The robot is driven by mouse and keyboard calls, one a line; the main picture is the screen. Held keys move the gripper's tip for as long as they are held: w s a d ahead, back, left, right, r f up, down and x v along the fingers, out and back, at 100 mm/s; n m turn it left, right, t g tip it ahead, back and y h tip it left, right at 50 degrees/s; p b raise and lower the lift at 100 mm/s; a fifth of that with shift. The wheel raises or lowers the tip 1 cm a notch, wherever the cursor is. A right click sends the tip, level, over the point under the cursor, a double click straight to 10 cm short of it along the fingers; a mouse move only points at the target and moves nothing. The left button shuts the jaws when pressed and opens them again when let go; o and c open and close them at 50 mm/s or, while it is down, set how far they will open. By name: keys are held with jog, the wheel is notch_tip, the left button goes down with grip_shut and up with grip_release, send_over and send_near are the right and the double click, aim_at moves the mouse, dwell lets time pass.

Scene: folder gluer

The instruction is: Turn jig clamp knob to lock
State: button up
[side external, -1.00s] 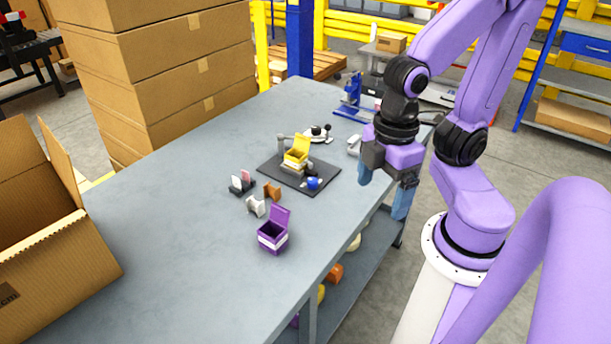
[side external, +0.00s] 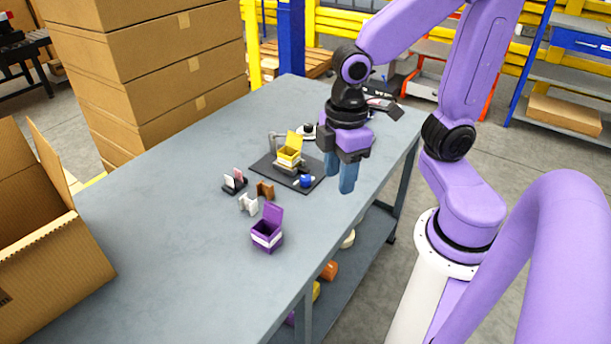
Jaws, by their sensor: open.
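The jig is a dark flat plate (side external: 270,173) on the grey table, with a yellow open-lidded box (side external: 289,154) held upright on it. A small blue knob (side external: 306,181) sits at the plate's front right corner; it looks like the clamp knob. Its turned position is too small to tell. My gripper (side external: 340,181) points down with its blue fingers apart and empty. It is just right of the blue knob in the picture and appears higher than it, not touching.
A purple open box (side external: 267,232) stands in front of the jig. A white spool-like piece (side external: 249,204), a brown piece (side external: 265,190) and a small dark holder (side external: 235,182) lie left of it. A large carton (side external: 50,230) is at far left. The table's left middle is clear.

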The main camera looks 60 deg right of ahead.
jog(key=w+d+f+m, duration=0.15)
jog(key=w+d, duration=0.45)
jog(key=w, duration=0.6)
jog(key=m, duration=0.1)
send_near(306, 177)
jog(key=f, duration=0.9)
jog(key=shift+w+a, duration=0.1)
jog(key=shift+a, duration=0.15)
jog(key=c, duration=0.8)
